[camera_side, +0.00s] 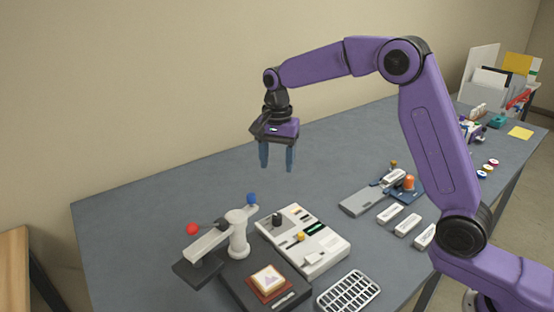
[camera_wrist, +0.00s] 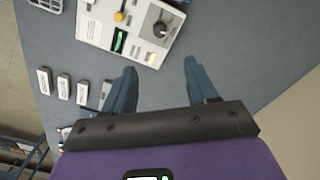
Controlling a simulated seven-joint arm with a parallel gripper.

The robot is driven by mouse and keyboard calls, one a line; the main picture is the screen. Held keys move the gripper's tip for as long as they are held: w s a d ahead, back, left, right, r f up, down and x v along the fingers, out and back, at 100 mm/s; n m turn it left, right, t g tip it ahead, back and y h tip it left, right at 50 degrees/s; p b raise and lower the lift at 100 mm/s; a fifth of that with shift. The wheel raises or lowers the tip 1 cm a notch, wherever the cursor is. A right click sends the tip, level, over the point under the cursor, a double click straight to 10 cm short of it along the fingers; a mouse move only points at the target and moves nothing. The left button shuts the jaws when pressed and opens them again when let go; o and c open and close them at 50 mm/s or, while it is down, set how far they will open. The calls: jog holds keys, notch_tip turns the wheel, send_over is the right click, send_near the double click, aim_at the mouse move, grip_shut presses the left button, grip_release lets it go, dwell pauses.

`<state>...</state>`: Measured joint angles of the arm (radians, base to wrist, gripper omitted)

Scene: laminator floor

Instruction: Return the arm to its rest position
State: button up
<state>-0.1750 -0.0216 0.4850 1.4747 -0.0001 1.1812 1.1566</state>
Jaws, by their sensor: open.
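My purple arm holds my gripper (camera_side: 277,158) well above the blue-grey table (camera_side: 140,205), pointing down. The two blue fingers are apart with nothing between them.
A metal grille (camera_side: 348,292) lies in front. White blocks (camera_side: 390,214) lie right. The table's back left is clear.

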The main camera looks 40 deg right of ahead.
jog(key=s+n, duration=1.6)
jog(key=s, duration=1)
jog(key=s+d+f+n, duration=0.2)
jog(key=s+d+n, duration=0.3)
jog(key=s, duration=0.7)
jog(key=n, duration=0.2)
jog(key=shift+n, duration=0.3)
